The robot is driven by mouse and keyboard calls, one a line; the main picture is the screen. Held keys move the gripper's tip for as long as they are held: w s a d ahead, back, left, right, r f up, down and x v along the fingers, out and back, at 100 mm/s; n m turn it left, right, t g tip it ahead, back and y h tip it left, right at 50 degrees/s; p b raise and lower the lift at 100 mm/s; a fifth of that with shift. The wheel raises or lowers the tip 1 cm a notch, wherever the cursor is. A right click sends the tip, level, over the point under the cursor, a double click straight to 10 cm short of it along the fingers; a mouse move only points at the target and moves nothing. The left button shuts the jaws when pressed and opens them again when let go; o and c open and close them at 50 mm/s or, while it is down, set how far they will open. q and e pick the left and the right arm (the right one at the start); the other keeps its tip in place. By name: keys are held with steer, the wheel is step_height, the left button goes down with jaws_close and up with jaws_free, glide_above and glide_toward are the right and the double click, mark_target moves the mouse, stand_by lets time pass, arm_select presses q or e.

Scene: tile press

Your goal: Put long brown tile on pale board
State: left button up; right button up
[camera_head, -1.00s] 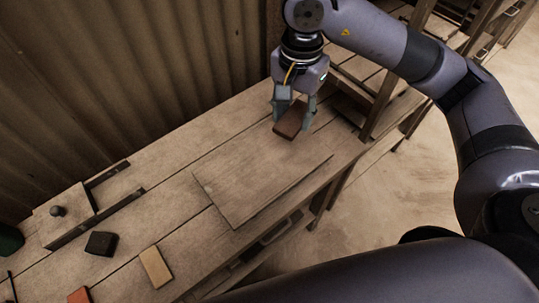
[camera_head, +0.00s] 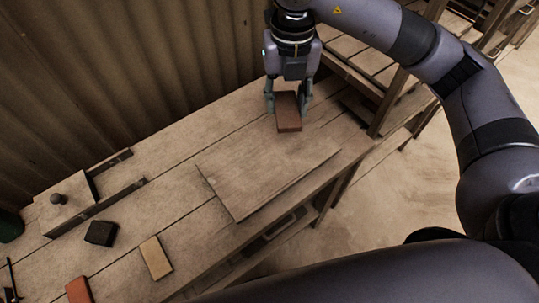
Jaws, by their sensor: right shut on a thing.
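The long brown tile (camera_head: 288,112) is between the fingers of my right gripper (camera_head: 288,101), which is shut on it. The tile points toward the front of the bench, near the far right end of the pale board; I cannot tell how high it is held. The pale board (camera_head: 262,176) lies flat on the bench with its top bare. My left gripper is not in view.
The wooden bench (camera_head: 180,150) runs along a corrugated wall (camera_head: 130,70). A wooden press-like block with a knob (camera_head: 62,205), a black block (camera_head: 101,233), a tan tile (camera_head: 156,258) and an orange tile (camera_head: 79,290) sit at the left. A shelf rack (camera_head: 375,85) stands at the right.

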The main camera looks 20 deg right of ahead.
mark_target(278, 163)
steer(key=m, duration=0.7)
steer(key=shift+w+a, duration=0.15)
steer(key=shift+a, duration=0.2)
steer(key=m, duration=0.4)
steer(key=shift+a+m+b, duration=0.15)
steer(key=shift+m+b, duration=0.15)
steer(key=shift+b, duration=0.1)
steer(key=shift+f, duration=0.35)
step_height(278, 163, down, 18)
steer(key=shift+f+p, duration=0.2)
steer(key=shift+p, duration=0.6)
steer(key=shift+f, duration=0.4)
